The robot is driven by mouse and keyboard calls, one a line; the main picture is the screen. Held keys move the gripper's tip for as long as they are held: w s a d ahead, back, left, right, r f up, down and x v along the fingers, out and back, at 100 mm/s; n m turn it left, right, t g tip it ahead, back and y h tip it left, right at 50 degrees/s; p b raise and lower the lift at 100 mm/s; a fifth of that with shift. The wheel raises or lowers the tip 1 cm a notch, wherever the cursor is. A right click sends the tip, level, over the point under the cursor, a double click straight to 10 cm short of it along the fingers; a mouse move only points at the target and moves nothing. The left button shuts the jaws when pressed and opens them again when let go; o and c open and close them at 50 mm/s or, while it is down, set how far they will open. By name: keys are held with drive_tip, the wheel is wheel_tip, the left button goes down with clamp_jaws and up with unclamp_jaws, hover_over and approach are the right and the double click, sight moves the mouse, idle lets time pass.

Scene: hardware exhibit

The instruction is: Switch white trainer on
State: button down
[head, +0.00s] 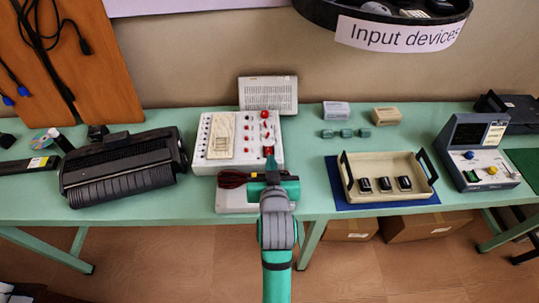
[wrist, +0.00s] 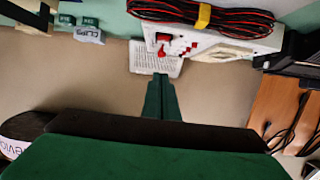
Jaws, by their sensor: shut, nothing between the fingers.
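The white trainer (head: 205,160) sits on the green table, left of centre in the head view, with a cream breadboard panel and several red knobs. A red switch (head: 268,151) is at its front right; whether it is on or off I cannot tell. My gripper (head: 271,165) is at the trainer's front right edge, shut and empty, hiding part of that edge. In the wrist view, which is upside down, my green fingers (wrist: 160,85) are together, pointing toward the trainer (wrist: 215,42); its red switch (wrist: 163,38) shows beyond the tips. Contact is unclear.
A dark red cable coil (head: 232,180) lies before the trainer on a pale box (head: 230,203). A black printer (head: 120,170) stands to the left. A cream tray (head: 385,165) with black items is on the right, and a grey-blue device (head: 475,150) stands farther right.

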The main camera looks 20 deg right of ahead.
drive_tip(key=shift+w+f, duration=0.1)
approach(269, 149)
drive_tip(key=w+r, duration=0.1)
drive_tip(key=w, duration=0.1)
drive_tip(key=w+d+r, duration=0.1)
drive_tip(key=w+r, duration=0.1)
drive_tip(key=shift+r, duration=0.25)
wheel_tip(269, 149, down, 3)
drive_tip(key=shift+w+f, duration=0.15)
drive_tip(key=shift+w, duration=0.05)
drive_tip(key=shift+s+f, duration=0.25)
drive_tip(key=shift+f, duration=0.25)
drive_tip(key=shift+f, duration=0.4)
drive_tip(key=shift+r, duration=0.15)
drive_tip(key=shift+r, duration=0.75)
